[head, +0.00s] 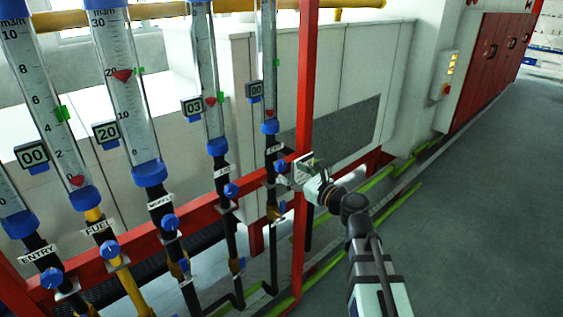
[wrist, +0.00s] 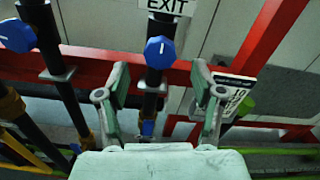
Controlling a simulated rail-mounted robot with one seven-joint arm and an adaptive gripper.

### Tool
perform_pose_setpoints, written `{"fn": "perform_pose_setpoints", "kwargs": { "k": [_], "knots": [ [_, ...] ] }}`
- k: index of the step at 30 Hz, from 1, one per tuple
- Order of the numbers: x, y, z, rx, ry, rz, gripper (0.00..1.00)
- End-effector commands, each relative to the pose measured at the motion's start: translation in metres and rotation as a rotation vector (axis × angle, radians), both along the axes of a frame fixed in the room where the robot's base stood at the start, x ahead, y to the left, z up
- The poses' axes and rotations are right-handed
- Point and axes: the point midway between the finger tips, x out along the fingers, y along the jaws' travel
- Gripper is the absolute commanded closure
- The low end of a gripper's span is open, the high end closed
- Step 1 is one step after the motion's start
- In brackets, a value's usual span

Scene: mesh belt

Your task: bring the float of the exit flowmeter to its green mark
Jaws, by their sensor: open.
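The exit flowmeter (head: 267,60) is the rightmost clear tube in the head view. Its red float (head: 269,113) sits low, below the green mark (head: 276,88), and its display (head: 255,90) reads 00. Its blue knob (head: 281,166) is below the tube; in the wrist view the knob (wrist: 160,52) is under the EXIT label (wrist: 167,6), with a white line on its face. My gripper (head: 300,172) is beside this knob in the head view. In the wrist view my gripper (wrist: 160,78) is open, its fingers either side of the knob's line, with no contact visible.
A red upright post (head: 306,80) and red crossbar (head: 200,208) stand close to my gripper. Other flowmeters with blue knobs (head: 170,221) stand to the left. A small white plate (wrist: 235,90) is near the right finger. The floor (head: 470,220) at right is clear.

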Motion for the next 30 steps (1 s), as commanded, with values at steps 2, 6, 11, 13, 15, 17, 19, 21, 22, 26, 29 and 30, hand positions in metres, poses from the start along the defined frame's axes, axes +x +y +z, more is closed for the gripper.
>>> {"fn": "perform_pose_setpoints", "kwargs": {
  "k": [2,6,11,13,15,17,19,21,22,26,29,30],
  "knots": [
    [0.014,0.011,0.003,0.001,0.001,0.001,0.33],
    [0.027,0.025,0.002,-0.001,0.001,0.0,0.33],
    [0.036,0.036,0.001,0.0,0.0,0.0,0.33],
    [0.037,0.037,0.001,0.0,0.0,-0.001,0.33],
    [0.038,0.038,0.001,0.0,0.0,-0.001,0.33],
    [0.038,0.039,0.0,0.0,0.0,-0.002,0.33],
    [0.038,0.039,0.0,0.0,0.0,-0.002,0.33],
    [0.038,0.038,0.0,0.0,0.0,-0.001,0.33],
    [0.038,0.038,0.0,0.0,0.0,-0.001,0.33],
    [0.038,0.038,0.0,0.0,0.0,-0.001,0.72],
    [0.038,0.038,0.0,0.0,0.0,-0.001,0.94],
    [0.038,0.038,0.0,0.0,0.0,-0.001,0.94]
  ]
}}
